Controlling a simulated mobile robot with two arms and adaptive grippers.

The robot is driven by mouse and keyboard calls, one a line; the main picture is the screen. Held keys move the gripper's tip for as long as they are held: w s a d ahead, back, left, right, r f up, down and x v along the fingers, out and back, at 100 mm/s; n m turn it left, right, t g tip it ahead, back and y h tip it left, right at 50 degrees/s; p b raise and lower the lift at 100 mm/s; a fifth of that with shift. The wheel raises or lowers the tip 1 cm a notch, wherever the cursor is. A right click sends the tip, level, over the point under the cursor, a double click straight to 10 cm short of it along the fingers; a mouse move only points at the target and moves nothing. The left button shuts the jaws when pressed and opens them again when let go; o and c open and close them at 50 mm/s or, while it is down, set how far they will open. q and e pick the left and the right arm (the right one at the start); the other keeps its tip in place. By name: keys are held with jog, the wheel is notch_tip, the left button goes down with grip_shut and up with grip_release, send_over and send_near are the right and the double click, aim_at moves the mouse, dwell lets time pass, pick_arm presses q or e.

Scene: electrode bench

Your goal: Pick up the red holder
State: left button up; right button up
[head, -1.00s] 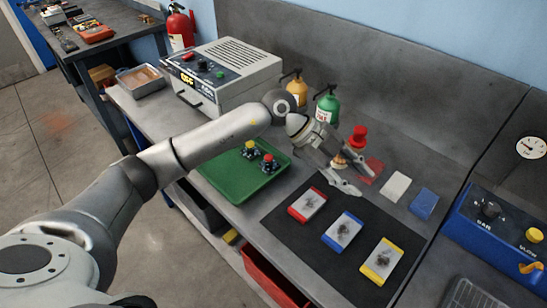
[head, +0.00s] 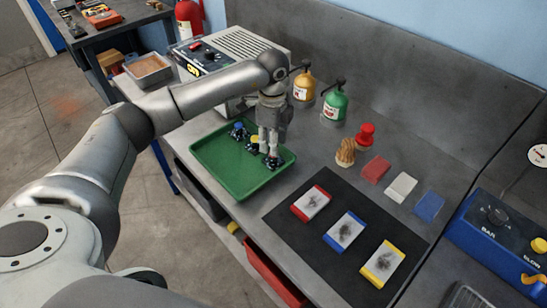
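A green tray (head: 215,172) on the bench holds small dark holders with coloured tops. The blue-topped holder (head: 238,128) stands at its far side and the yellow-topped holder (head: 254,140) is beside my fingers. A dark holder base (head: 273,164) shows at my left fingertips, near the tray's right side; its top is hidden by the fingers, so its red colour does not show now. My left gripper (head: 269,150) points down over the tray. Whether its fingers are closed on this holder cannot be told. My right gripper is out of view.
A red knobbed object (head: 365,134) and a wooden brush-like object (head: 345,152) stand right of the tray. Green (head: 335,103) and yellow (head: 303,85) bottles stand behind. A black mat (head: 305,233) with coloured-edged cards lies in front.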

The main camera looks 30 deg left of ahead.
aim_at(273, 158)
pick_arm(q)
jog(key=f+p, duration=0.1)
jog(key=f, duration=0.2)
jog(key=shift+d+f+p, duration=0.2)
jog(key=shift+f+p, duration=0.15)
jog(key=shift+p, duration=0.05)
jog(key=shift+f, duration=0.6)
jog(key=shift+r, duration=0.1)
grip_shut()
